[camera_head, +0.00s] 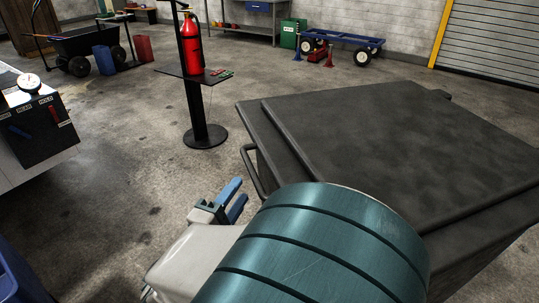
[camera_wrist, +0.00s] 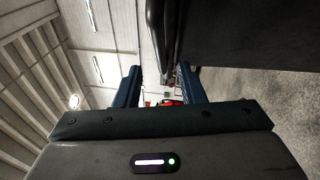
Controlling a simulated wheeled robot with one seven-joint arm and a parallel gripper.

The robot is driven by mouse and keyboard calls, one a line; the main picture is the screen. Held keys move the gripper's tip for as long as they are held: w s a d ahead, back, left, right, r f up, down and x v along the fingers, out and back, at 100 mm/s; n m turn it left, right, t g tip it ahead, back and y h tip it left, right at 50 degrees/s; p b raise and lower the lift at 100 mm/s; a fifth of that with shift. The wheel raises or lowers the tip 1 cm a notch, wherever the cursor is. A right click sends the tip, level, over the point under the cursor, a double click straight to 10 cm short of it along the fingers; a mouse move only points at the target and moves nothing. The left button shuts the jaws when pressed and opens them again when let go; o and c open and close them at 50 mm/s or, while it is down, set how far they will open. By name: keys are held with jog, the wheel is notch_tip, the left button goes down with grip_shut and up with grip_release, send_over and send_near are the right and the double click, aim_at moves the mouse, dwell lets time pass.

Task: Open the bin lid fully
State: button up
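The bin (camera_head: 262,178) is a large dark grey box at the right of the head view. Its flat dark lid (camera_head: 400,140) lies shut on top. A bar handle (camera_head: 250,172) sticks out from the bin's left side, just below the lid edge. My gripper (camera_head: 238,196) has blue fingers and is to the left of the bin, low and close to the handle but apart from it. In the wrist view my gripper (camera_wrist: 160,88) is open with nothing between its fingers. The dark bin (camera_wrist: 250,35) fills the upper right there. My own teal arm link hides the bin's near corner.
A black stand (camera_head: 198,105) with a red fire extinguisher (camera_head: 191,43) is beyond the gripper. A bench with a gauge (camera_head: 29,83) is at the left. A blue cart (camera_head: 342,40) stands at the back. Open concrete floor (camera_head: 130,165) lies between the bench and the bin.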

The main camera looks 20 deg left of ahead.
aim_at(252, 170)
jog(key=w, duration=0.4)
jog(key=w+d+r, duration=0.1)
jog(key=w, duration=0.2)
grip_shut()
